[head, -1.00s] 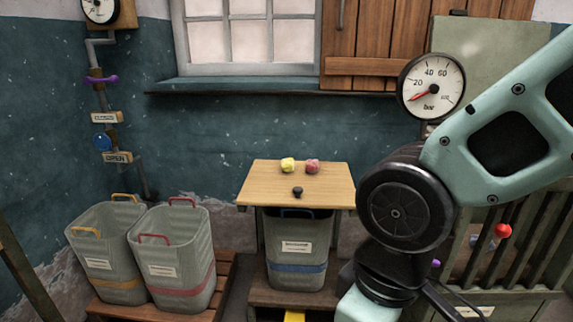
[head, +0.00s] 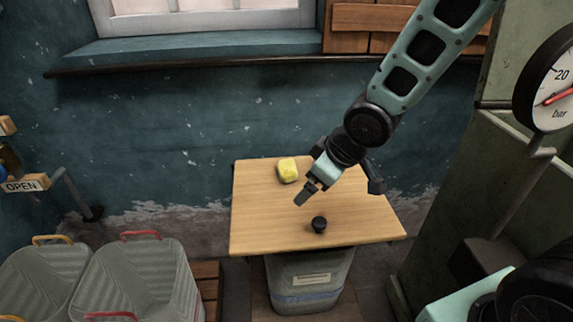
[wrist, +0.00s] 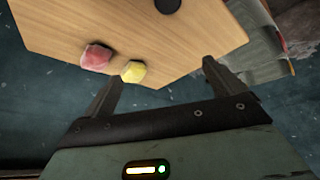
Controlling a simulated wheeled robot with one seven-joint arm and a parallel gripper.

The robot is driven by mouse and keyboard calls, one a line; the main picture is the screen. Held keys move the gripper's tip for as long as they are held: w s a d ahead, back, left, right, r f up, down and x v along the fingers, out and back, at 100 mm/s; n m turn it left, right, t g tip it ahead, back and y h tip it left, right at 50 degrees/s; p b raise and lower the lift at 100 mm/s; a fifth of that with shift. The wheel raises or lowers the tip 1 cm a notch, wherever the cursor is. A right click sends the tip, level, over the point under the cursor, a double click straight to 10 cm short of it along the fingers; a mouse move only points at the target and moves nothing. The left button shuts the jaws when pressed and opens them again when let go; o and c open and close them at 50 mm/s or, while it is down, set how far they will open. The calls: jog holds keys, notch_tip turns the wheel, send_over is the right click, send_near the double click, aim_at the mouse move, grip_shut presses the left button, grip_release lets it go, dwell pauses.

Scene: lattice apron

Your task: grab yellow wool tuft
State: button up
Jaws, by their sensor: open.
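The yellow wool tuft (head: 288,170) lies near the back edge of the small wooden table (head: 258,228). In the wrist view the yellow tuft (wrist: 134,71) appears close to the left finger, beside a pink-red tuft (wrist: 96,57). My gripper (head: 338,190) is over the table, to the right of the yellow tuft in the head view. Its two fingers are spread, with nothing held between them. In the wrist view my gripper (wrist: 161,74) points toward the tabletop. The pink-red tuft is hidden behind my gripper in the head view.
A small dark round object (head: 319,224) sits toward the table's front. A grey bin (head: 312,270) stands under the table. Two more grey bins stand at lower left, the nearer one (head: 135,280) with red handles. A wall ledge (head: 200,50) runs behind. The table's left part is clear.

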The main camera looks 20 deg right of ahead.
jog(key=w+d+f+t+y+p, duration=0.1)
jog(key=w+d+t+y+p, duration=0.1)
jog(key=w+d, duration=0.35)
jog(key=n+t+y+p, duration=0.1)
jog(key=t+y+p, duration=0.1)
jog(key=y, duration=0.3)
send_near(293, 167)
jog(key=b+x, duration=0.1)
jog(key=x, duration=0.3)
jog(key=shift+w+r, duration=0.15)
jog(key=shift+w, duration=0.05)
jog(key=x, duration=0.4)
jog(key=shift+s+a+f, duration=0.2)
jog(key=shift+s+a, duration=0.05)
jog(key=shift+w+a+f, duration=0.25)
jog(key=shift+w+a, duration=0.1)
jog(key=shift+w, duration=0.1)
jog(key=c, duration=1)
